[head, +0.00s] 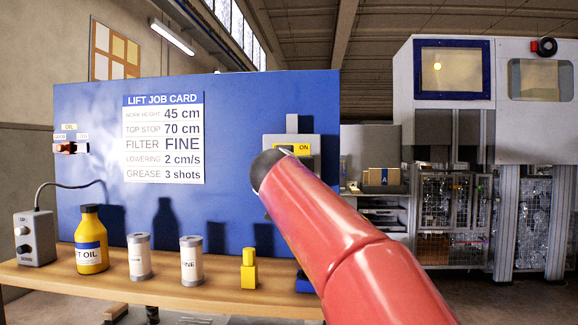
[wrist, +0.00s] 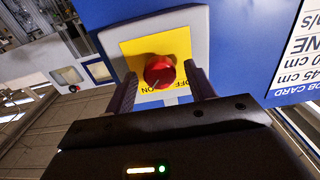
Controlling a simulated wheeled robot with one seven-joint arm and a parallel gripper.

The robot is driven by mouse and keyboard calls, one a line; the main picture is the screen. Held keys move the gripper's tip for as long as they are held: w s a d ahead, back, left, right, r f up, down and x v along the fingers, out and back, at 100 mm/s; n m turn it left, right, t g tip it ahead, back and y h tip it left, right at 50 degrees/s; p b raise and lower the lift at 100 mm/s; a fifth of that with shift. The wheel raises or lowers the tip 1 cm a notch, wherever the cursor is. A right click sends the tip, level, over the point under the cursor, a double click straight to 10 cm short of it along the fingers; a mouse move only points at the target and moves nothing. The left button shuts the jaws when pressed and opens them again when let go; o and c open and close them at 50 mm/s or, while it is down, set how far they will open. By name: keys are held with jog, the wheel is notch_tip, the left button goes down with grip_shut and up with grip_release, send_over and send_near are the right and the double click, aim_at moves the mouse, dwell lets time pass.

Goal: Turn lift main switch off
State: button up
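The lift main switch is a grey box (head: 307,139) with a yellow plate on the blue board. An ON label shows at the plate's right; my red arm hides the knob in the head view. In the wrist view the red round knob (wrist: 159,72) sits on the yellow plate (wrist: 140,49), with OFF and ON upside down. A small light mark on the knob appears to face ON. My gripper (wrist: 162,88) is open, with one finger on each side of the knob. Gaps show between fingers and knob; I cannot tell any contact. The gripper is hidden in the head view.
The blue board (head: 230,110) carries a job card (head: 163,138) and an oil selector (head: 70,148). The bench (head: 140,287) below holds a grey control box (head: 35,238), an oil bottle (head: 91,240), two canisters (head: 191,260) and a yellow item (head: 249,271).

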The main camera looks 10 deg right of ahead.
jog(key=c, duration=0.8)
jog(key=shift+c, duration=0.2)
jog(key=shift+n, duration=0.4)
jog(key=shift+n+p, duration=1.1)
jog(key=shift+n, duration=7.4)
jog(key=o, duration=1)
